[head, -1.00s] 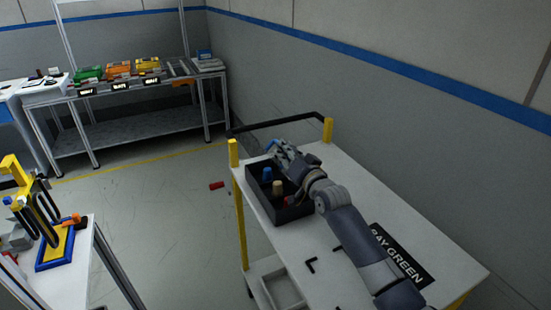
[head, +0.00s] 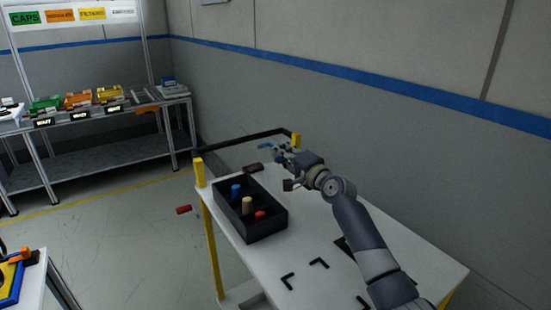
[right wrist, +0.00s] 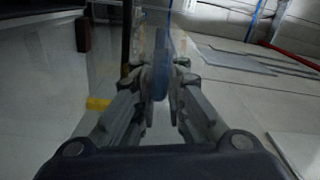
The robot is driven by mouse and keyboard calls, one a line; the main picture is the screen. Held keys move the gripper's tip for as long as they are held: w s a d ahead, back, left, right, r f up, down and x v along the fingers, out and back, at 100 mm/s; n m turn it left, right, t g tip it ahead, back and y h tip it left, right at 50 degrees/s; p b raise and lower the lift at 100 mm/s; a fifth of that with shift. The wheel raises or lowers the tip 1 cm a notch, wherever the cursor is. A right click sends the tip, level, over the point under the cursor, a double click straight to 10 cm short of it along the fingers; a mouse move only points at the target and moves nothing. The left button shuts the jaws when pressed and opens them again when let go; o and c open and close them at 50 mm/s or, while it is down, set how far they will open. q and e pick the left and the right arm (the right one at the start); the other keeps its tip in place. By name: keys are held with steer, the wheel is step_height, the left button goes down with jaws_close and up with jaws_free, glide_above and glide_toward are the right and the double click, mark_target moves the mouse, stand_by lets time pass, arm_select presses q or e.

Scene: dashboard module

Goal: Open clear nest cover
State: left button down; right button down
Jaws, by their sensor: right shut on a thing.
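My right gripper (head: 277,152) is above the far end of the white cart, beyond the black box (head: 268,228). It is shut on a small blue part (head: 265,147). In the right wrist view the blue part (right wrist: 161,80) sits between the fingertips of the right gripper (right wrist: 164,72). A faint see-through sheet seems to rise from it, which may be the clear cover; its full outline cannot be made out. The box stands open at the top and holds a blue peg (head: 236,191), a tan peg (head: 247,205) and a red peg (head: 260,215). My left gripper is not in view.
The cart top (head: 335,268) has black corner marks and free room in front. A black rail on yellow posts (head: 199,172) edges its far end. A dark red block (head: 253,168) shows near that end. Shelves stand behind.

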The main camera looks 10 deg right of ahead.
steer(key=shift+w+d+m, duration=0.2)
steer(key=shift+d+m, duration=0.1)
steer(key=shift+d, duration=0.3)
steer(key=shift+f, duration=0.1)
steer(key=c, duration=1.8)
jaws_free()
steer(key=shift+o, duration=0.7)
steer(key=shift+d+f, duration=0.15)
steer(key=shift+f, duration=0.05)
steer(key=v, duration=1.2)
steer(key=shift+s+r, duration=0.1)
